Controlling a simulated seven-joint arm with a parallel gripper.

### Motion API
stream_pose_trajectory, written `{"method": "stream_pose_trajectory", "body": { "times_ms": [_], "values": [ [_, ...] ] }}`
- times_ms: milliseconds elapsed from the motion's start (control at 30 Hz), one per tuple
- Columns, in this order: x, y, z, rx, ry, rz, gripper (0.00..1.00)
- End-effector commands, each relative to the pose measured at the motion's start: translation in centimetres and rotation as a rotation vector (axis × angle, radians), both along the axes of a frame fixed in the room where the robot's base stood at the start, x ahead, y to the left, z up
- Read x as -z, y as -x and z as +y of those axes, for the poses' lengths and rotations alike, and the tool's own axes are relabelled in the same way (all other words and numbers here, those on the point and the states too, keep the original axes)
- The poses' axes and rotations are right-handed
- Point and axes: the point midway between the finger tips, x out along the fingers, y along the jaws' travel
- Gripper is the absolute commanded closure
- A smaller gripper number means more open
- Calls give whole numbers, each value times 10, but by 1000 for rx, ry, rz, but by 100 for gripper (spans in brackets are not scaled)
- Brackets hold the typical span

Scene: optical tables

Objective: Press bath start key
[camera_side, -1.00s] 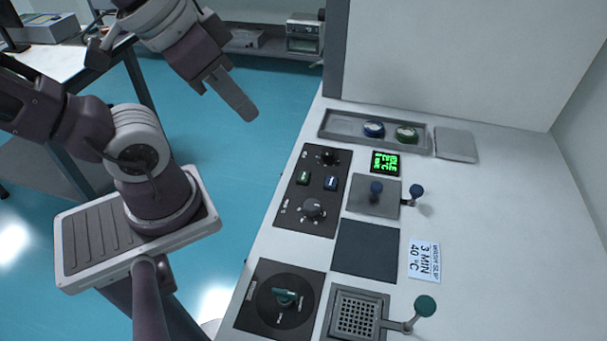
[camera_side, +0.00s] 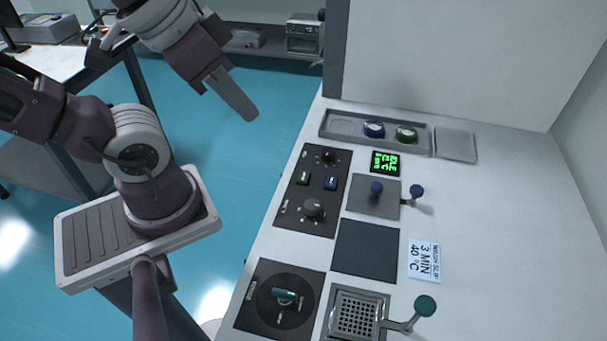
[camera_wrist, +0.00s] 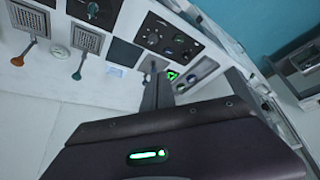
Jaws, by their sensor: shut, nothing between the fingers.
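The control panel (camera_side: 312,195) is a black plate on the white bench, with two knobs and a green key (camera_side: 303,177) beside a blue key (camera_side: 331,183). I cannot read which key is bath start. The panel (camera_wrist: 165,38) also shows at the top centre of the wrist view, with its keys small. My gripper (camera_side: 248,115) is shut and empty. In the side view it hangs in the air left of the bench and appears clear of the panel. Its fingers (camera_wrist: 157,78) also show in the wrist view.
A green lit display (camera_side: 385,163), a tray with two round items (camera_side: 333,127) and a blue-knobbed lever (camera_side: 416,191) sit right of the panel. Nearer are a teal rotary knob (camera_side: 285,297), a grated drain (camera_side: 356,315) and a "3 MIN 40 °C" card (camera_side: 424,261).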

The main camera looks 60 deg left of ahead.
Motion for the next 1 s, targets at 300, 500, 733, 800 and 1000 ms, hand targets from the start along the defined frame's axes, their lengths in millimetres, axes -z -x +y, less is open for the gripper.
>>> {"method": "stream_pose_trajectory", "body": {
  "times_ms": [300,500,733,800,1000],
  "values": [
    [0,0,0,0,0,0,100],
    [0,0,0,0,0,0,100],
    [-2,-34,33,-87,-101,-53,100],
    [-4,-58,56,-130,-173,-98,100],
    [-9,-138,117,-150,-336,-253,100]
  ]
}}
